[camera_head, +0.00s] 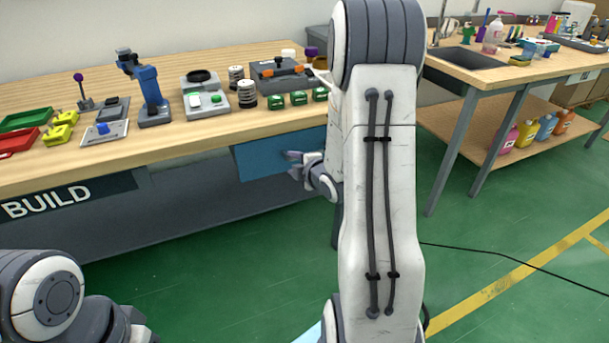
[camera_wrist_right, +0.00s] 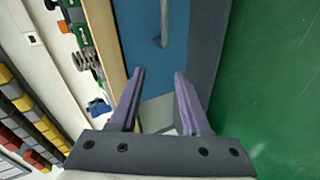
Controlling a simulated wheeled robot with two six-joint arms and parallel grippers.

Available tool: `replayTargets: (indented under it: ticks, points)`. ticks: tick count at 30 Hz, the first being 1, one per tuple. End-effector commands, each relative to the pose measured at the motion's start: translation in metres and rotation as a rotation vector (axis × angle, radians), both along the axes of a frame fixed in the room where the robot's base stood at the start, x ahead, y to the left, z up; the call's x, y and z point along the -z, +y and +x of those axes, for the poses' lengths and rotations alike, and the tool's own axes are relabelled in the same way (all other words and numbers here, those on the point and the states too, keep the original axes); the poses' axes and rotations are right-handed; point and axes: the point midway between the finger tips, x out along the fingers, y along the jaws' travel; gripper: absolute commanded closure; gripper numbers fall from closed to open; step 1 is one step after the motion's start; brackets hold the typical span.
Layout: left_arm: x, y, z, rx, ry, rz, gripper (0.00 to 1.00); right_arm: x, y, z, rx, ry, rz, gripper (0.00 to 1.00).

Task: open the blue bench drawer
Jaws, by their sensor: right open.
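The blue drawer (camera_head: 252,162) is set under the front edge of the wooden workbench, and its front looks flush with the bench. In the right wrist view the blue drawer front (camera_wrist_right: 140,42) fills the top middle, with a grey bar handle (camera_wrist_right: 164,25) on it. My right gripper (camera_head: 292,156) is in front of the drawer's right part. In the wrist view my right gripper (camera_wrist_right: 158,72) is open and empty, its purple fingers pointing toward the drawer, with the handle ahead of and apart from the fingertips. My left arm shows at the bottom left; its gripper is out of view.
The workbench top (camera_head: 60,92) holds a blue press (camera_head: 150,95), a red tray (camera_head: 18,141), green blocks (camera_head: 298,98) and other small items.

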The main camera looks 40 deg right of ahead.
Motion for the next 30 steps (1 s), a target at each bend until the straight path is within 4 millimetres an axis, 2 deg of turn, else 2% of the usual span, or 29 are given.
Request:
replayTargets:
  ticks: [1, 3, 6, 10, 14, 24, 30]
  points:
    - [0.023, 0.000, 0.000, 0.000, -0.001, -0.001, 0.50, 0.025, -0.026, -0.009, 0.015, -0.043, -0.047, 0.53]
    - [0.032, 0.000, 0.000, 0.000, -0.001, -0.001, 0.50, 0.031, -0.047, -0.018, 0.018, -0.100, -0.112, 0.53]
    - [0.039, 0.000, 0.000, 0.000, -0.001, -0.001, 0.50, 0.034, -0.067, -0.028, 0.026, -0.153, -0.175, 0.53]
    - [0.040, 0.000, 0.000, 0.000, -0.001, -0.001, 0.50, 0.033, -0.076, -0.028, 0.027, -0.182, -0.209, 0.53]
    - [0.040, 0.000, 0.000, 0.000, -0.001, -0.001, 0.50, 0.035, -0.079, -0.011, 0.025, -0.185, -0.213, 0.53]
    - [0.043, 0.000, 0.000, 0.000, -0.001, -0.001, 0.50, 0.048, -0.093, 0.048, 0.026, -0.184, -0.209, 0.53]
    - [0.045, 0.000, 0.000, 0.000, -0.001, -0.001, 0.50, 0.051, -0.098, 0.065, 0.028, -0.182, -0.210, 0.53]
